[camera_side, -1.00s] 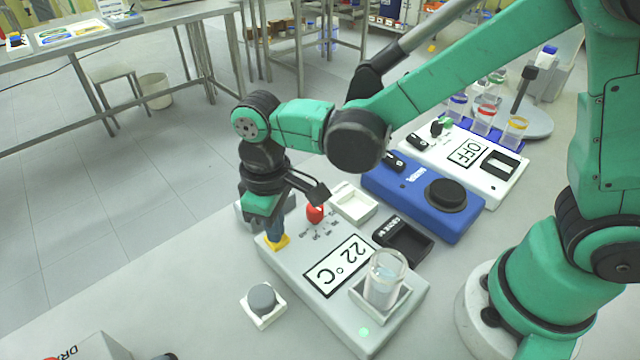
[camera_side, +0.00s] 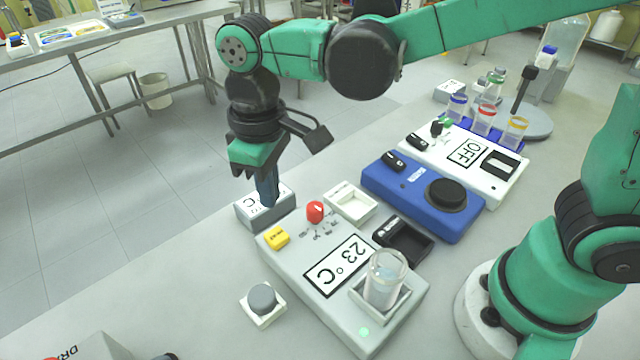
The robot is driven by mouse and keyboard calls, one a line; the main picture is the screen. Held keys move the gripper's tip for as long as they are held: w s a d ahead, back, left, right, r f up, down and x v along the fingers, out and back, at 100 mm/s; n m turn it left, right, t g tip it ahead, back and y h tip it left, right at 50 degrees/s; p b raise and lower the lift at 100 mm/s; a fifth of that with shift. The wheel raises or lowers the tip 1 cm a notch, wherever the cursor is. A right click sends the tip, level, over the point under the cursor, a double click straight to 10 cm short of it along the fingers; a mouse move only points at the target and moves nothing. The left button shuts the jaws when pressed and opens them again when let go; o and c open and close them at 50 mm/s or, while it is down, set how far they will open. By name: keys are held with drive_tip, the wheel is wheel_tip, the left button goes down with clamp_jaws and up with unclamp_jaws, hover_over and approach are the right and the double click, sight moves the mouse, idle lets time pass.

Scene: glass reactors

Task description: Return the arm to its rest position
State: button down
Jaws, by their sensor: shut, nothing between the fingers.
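My gripper (camera_side: 268,200) is shut and empty. It points down in the upper left part of the bench, above and behind the yellow switch (camera_side: 276,237) of the grey heater, apart from that switch. Its fingertips show in front of a small grey box with a "C" display (camera_side: 250,205). My green arm reaches to it from the right, across the top of the picture.
The grey heater (camera_side: 318,295) reads "23 °C" and carries a glass beaker (camera_side: 385,280). A red knob (camera_side: 315,212), a blue device (camera_side: 425,195), a white device reading "OFF" (camera_side: 465,160) and several capped vials stand nearby. A grey stopper (camera_side: 262,298) sits in front.

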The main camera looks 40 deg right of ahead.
drive_tip(key=shift+d, duration=0.1)
drive_tip(key=s+d+r+m+t, duration=0.1)
drive_tip(key=s+d+m+t, duration=0.2)
drive_tip(key=d, duration=1.1)
drive_tip(key=m+t, duration=0.3)
drive_tip(key=t, duration=0.1)
drive_tip(key=shift+s+d+r, duration=0.15)
drive_tip(key=shift+d+r, duration=0.25)
